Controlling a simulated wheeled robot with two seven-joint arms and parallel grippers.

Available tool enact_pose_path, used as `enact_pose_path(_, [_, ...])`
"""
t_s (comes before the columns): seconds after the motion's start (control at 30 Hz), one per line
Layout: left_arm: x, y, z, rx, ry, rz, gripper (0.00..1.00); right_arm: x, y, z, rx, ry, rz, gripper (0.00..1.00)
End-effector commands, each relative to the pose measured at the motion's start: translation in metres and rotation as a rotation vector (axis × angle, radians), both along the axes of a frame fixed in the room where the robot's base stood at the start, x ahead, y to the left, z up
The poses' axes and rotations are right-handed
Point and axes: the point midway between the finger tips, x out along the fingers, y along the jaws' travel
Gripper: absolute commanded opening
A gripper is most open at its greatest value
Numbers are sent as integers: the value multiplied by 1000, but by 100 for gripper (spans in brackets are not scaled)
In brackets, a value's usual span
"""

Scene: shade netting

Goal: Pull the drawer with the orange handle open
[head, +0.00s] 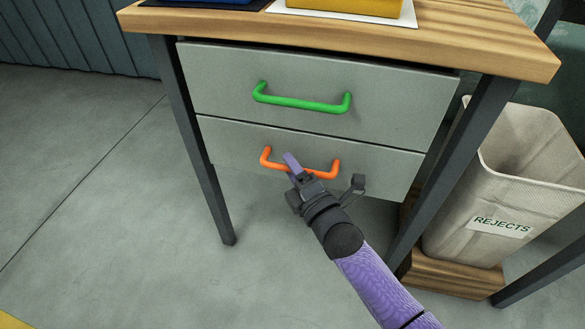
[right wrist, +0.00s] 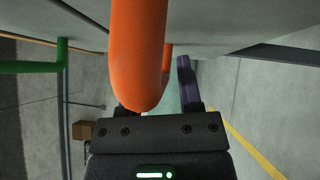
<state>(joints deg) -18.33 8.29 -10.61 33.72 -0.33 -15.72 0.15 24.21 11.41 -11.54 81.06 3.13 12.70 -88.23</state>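The lower grey drawer (head: 228,147) carries the orange handle (head: 267,160). Its front looks about flush with the drawer above, so it appears closed. My right gripper (head: 296,168) is at the middle of the orange handle, with one purple finger reaching past the bar. In the right wrist view the orange handle (right wrist: 138,50) looms large in front of the gripper and hides one finger. The other purple finger (right wrist: 186,82) stands to the right of the handle with a visible gap, so the gripper looks open. My left gripper is not in view.
An upper drawer (head: 220,75) has a green handle (head: 300,102). Dark table legs (head: 195,150) stand on both sides under a wooden top (head: 480,45). A bin labelled REJECTS (head: 455,235) stands at the right. The floor before the drawers is clear.

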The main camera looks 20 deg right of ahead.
Motion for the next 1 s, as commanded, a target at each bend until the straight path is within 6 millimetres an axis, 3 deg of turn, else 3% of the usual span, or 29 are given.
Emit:
enact_pose_path(0.03, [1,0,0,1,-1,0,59,0,0,0,0,0,0,32])
enact_pose_path(0.2, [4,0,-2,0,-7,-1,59,0,0,0,0,0,0,0])
enact_pose_path(0.57, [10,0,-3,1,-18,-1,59,0,0,0,0,0,0,0])
enact_pose_path(1.0, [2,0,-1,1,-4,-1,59,0,0,-1,0,1,0,0])
